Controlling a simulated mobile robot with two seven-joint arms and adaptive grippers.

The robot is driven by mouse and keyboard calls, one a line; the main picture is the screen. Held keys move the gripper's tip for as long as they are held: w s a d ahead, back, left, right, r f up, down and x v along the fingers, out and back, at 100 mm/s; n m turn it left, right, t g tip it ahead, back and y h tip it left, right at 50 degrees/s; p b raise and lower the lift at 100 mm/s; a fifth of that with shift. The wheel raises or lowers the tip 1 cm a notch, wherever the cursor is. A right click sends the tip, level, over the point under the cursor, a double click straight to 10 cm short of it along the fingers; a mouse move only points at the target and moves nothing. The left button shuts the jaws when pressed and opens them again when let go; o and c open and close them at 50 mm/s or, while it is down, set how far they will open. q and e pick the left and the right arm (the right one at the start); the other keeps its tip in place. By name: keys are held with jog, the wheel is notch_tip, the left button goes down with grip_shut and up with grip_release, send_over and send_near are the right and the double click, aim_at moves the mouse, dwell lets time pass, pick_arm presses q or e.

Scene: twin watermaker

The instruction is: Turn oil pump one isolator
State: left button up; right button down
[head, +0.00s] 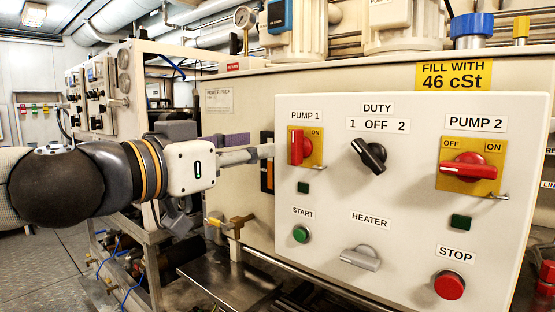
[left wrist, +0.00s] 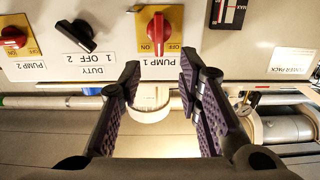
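The Pump 1 isolator (head: 296,147) is a red rotary handle on a yellow plate at the upper left of the white control panel (head: 340,195). Its handle stands upright; in the left wrist view the handle (left wrist: 157,34) points between the ON and OFF marks. My left gripper (head: 268,152) is just left of the isolator in the head view, apart from it as far as I can tell. In the left wrist view my left gripper (left wrist: 158,82) is open and empty, its two purple-padded fingers below the isolator in the picture. My right gripper is not in view.
The duty switch (head: 369,155) and the Pump 2 isolator (head: 468,168), with its handle lying sideways, are to the right. A green start button (head: 301,233), heater switch (head: 361,257) and red stop button (head: 449,285) sit lower. A brass valve (head: 237,225) projects below my gripper.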

aim_at(293, 145)
pick_arm(q)
jog(key=x, duration=1)
jog(key=shift+w+d+f, duration=0.15)
jog(key=shift+w+d, duration=0.05)
jog(key=shift+d, duration=0.05)
grip_shut()
